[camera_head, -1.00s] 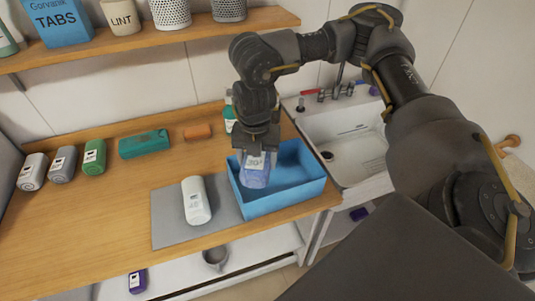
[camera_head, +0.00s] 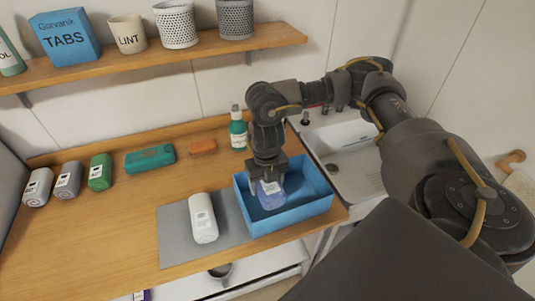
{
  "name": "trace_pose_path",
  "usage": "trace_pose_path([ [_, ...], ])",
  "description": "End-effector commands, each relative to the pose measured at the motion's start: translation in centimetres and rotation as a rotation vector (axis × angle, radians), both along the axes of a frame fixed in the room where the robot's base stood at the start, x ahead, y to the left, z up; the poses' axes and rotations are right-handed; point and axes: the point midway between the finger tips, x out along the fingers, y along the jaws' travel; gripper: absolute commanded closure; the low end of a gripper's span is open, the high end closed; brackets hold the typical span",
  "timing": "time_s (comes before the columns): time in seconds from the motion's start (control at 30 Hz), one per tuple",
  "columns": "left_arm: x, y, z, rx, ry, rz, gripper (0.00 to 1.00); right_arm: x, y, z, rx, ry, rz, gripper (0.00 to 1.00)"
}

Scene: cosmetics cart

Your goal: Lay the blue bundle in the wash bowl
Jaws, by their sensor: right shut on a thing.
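The blue bundle (camera_head: 271,196) has a white label and is held upright in my right gripper (camera_head: 268,180). The gripper points down and is shut on the bundle's top. The bundle is inside the outline of the blue rectangular wash bowl (camera_head: 290,223), in its left part. I cannot tell whether it touches the bowl's floor. The bowl stands at the right end of the wooden counter, partly on a grey mat. My left gripper is not in view.
A white bundle (camera_head: 202,217) lies on the grey mat (camera_head: 176,240), left of the bowl. Grey and green bundles (camera_head: 101,172), a teal case (camera_head: 150,158), an orange block (camera_head: 202,146) and a green bottle (camera_head: 238,130) line the back. A sink (camera_head: 350,150) is at right.

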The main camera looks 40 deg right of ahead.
Motion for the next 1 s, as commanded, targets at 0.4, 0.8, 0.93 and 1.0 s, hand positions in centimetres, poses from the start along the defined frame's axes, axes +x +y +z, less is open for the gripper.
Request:
trace_pose_path([
  [0.4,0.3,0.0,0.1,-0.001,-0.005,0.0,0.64,0.2,0.2,-5.0,0.002,-0.002,0.004,0.53],
  [0.8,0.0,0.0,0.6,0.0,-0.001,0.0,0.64,0.1,0.1,-8.6,-0.001,0.001,0.002,0.53],
  [0.93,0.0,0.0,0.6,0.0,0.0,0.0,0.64,0.1,0.1,-9.0,0.001,-0.001,0.003,0.53],
  [1.0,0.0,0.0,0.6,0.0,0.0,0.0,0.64,0.1,0.1,-9.0,0.001,-0.001,0.003,0.53],
])
